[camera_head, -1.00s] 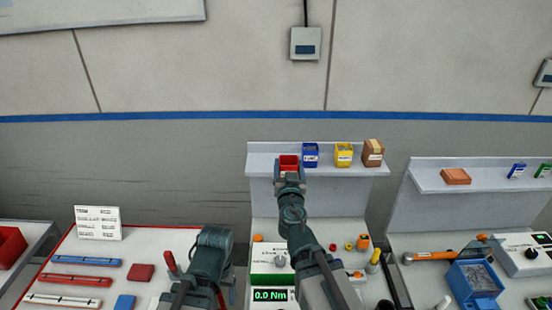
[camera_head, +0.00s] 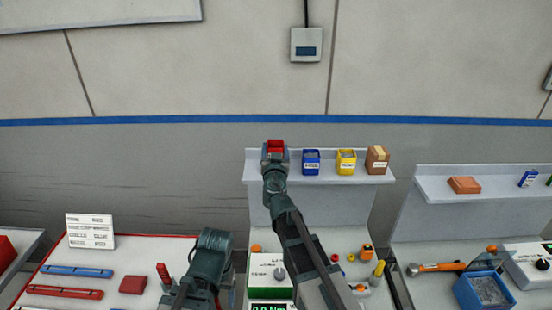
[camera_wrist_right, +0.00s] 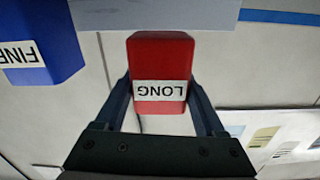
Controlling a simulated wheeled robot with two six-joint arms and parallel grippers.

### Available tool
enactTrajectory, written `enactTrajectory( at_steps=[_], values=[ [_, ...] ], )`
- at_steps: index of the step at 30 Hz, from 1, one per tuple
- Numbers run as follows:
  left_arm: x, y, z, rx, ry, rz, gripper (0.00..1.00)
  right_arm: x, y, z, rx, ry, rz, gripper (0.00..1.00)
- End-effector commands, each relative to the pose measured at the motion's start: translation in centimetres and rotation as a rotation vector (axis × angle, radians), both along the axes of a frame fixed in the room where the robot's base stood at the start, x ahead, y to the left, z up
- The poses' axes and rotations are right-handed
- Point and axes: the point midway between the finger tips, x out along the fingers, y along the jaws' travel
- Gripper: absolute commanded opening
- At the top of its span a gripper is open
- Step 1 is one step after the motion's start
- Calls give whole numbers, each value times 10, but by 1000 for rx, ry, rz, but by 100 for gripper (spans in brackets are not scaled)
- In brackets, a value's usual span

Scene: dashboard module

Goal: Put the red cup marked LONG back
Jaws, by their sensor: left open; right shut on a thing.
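The red cup marked LONG (camera_wrist_right: 160,90) is between the fingers of my right gripper (camera_wrist_right: 162,105), which is shut on it. Its label reads upside down in the right wrist view. In the head view the red cup (camera_head: 275,146) is at the left end of the back shelf (camera_head: 292,178), left of the blue cup (camera_head: 311,162), with my right gripper (camera_head: 275,153) in front of it. I cannot tell whether it touches the shelf. My left gripper (camera_head: 212,246) is open, low over the bench's left side; its fingertips are hard to make out.
A yellow cup (camera_head: 346,162) and a brown box (camera_head: 377,160) stand right of the blue cup. The wrist view shows the blue cup's FINE label (camera_wrist_right: 18,54) beside the red one. The left table (camera_head: 120,255) holds red and blue bars.

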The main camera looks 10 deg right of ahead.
Motion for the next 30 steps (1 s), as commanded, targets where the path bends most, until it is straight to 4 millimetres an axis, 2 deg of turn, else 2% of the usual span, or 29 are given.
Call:
enactTrajectory(
  at_steps=[5, 15, 28, 29, 30],
  values=[
    [0, 0, -2, 0, 0, 0, 70, 0, 0, -2, 0, 0, 0, 0],
    [0, 0, -37, 1, 1, -8, 70, -1, 4, -37, 0, 0, 0, 0],
    [0, 0, -40, 2, 0, -9, 70, -1, 4, -40, 0, 0, 0, 0],
    [0, 0, -38, 2, 0, -9, 70, -1, 4, -38, 0, 0, 0, 77],
    [0, 0, -38, 2, 0, -9, 70, -1, 4, -38, 0, 0, 0, 84]
  ],
)
